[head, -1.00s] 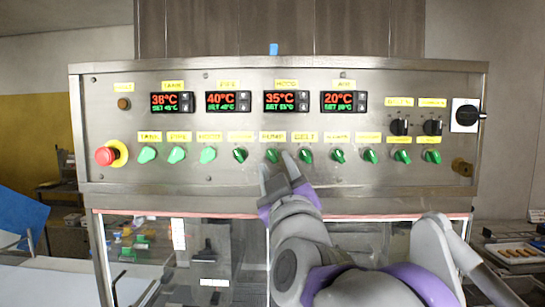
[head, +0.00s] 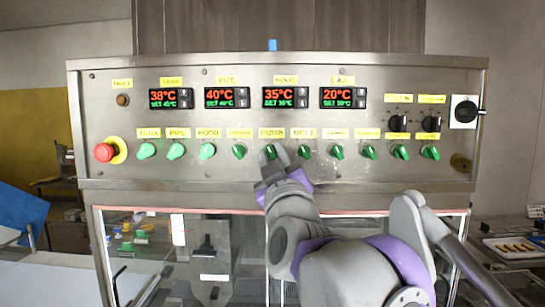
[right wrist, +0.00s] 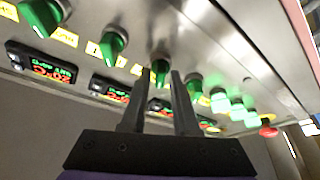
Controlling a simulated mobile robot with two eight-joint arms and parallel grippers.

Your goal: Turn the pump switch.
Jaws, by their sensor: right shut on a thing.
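The pump switch (head: 270,150) is a green knob under a yellow label reading PUMP, in the middle of the lower switch row. My right gripper (head: 272,157) reaches up to it from below, with one finger on each side. In the right wrist view the two dark fingers of the gripper (right wrist: 166,82) are shut on the green pump switch (right wrist: 160,68). The fingers hide part of the knob, and its exact angle is hard to tell. My left gripper is not in view.
Similar green switches stand close on both sides, among them the belt switch (head: 304,151). Temperature displays (head: 286,97) sit above. A red emergency stop (head: 104,152) is at the far left and a black rotary switch (head: 466,111) at the far right.

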